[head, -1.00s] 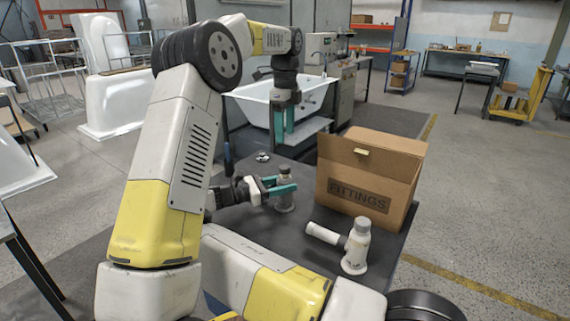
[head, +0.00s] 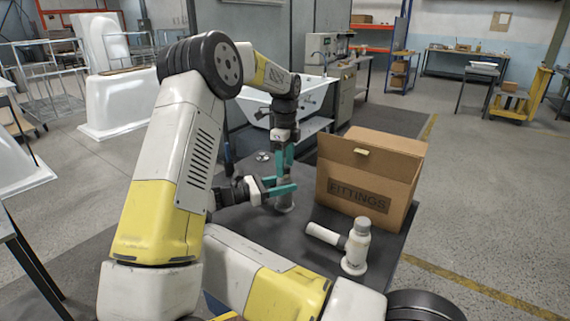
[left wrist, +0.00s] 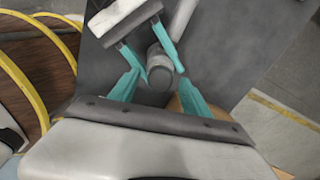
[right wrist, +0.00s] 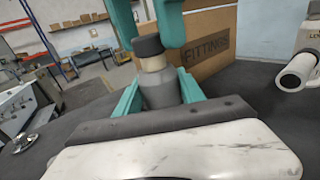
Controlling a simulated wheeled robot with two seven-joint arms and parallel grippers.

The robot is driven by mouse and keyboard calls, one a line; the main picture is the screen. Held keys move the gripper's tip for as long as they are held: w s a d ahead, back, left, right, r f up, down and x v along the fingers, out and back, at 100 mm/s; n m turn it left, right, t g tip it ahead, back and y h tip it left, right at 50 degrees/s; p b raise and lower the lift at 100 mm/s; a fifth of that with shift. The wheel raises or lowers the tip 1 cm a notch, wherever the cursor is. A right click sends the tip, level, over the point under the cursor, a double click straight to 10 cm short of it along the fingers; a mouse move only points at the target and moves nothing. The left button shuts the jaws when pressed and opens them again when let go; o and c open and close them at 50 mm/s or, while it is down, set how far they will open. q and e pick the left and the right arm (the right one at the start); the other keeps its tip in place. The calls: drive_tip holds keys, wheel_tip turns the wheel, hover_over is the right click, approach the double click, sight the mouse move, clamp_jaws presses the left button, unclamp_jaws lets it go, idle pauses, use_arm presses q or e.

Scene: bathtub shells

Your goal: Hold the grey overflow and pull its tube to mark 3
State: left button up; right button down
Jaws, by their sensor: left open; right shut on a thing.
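The grey overflow (head: 285,205) stands upright on the dark table, mostly covered by my grippers in the head view. The right wrist view shows its grey body (right wrist: 158,92), pale collar and dark cap (right wrist: 148,46). My right gripper (head: 281,189) reaches in level from the left and is shut on the body. My left gripper (head: 284,163) points down above it, open, its fingers around the cap without a visible grip. In the left wrist view the cap's round top (left wrist: 160,75) lies between the fingers. I cannot read any marks.
An open cardboard box (head: 370,180) marked FITTINGS stands close behind and right of the grippers. A white fitting with a side tube (head: 355,250) stands on the table at front right. A small metal part (head: 262,156) lies at the back left. A white tub (head: 310,95) stands beyond.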

use_arm(q)
clamp_jaws()
idle(1.3)
